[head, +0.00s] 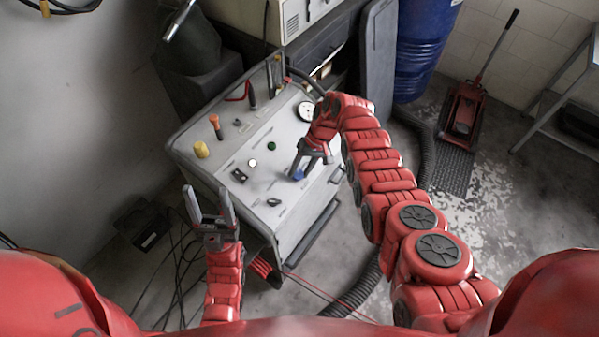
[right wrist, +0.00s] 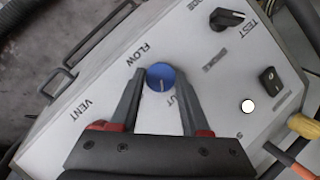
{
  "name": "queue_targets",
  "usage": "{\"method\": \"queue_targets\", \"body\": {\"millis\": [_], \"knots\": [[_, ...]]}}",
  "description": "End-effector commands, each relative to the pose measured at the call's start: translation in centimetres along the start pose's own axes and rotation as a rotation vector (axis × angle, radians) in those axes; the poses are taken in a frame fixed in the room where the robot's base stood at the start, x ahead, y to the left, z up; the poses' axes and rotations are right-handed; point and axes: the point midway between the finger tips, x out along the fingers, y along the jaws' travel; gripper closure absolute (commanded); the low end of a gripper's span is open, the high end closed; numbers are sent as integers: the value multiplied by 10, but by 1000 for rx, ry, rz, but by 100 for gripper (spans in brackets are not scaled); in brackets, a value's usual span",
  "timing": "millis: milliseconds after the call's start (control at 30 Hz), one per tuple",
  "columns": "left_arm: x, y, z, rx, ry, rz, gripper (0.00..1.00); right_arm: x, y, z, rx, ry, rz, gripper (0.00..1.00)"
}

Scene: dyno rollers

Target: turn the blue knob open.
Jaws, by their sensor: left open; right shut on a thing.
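The blue knob (right wrist: 160,73) sits on the sloping light grey panel (right wrist: 95,85), near the printed words FLOW and VENT. A pale line marks its face. My right gripper (right wrist: 161,84) is shut on the knob, one finger on each side. In the head view the knob (head: 297,174) shows only in part, behind the right gripper (head: 296,166). My left gripper (head: 207,191) is open and empty, in front of the console's left side, apart from it.
The console (head: 290,130) also carries a black TEST knob (right wrist: 227,18), a black switch (right wrist: 267,79), a white round button (right wrist: 248,106), a yellow knob (head: 201,149) and a gauge (head: 306,111). A red floor jack (head: 465,110) stands at right. Cables lie on the floor at left.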

Motion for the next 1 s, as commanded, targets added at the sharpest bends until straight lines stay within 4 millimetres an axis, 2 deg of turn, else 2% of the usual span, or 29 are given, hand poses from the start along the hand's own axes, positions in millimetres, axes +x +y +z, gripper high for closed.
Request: {"method": "queue_targets", "body": {"millis": [267,600,1000], "knots": [[1,0,0,0,0,0,39,-1,3,0,233,13,-125,100],[15,-1,-3,0,0,0,39,-1,5,3,512,22,-274,100],[31,-2,-5,0,0,0,39,0,5,4,752,32,-405,100]]}}
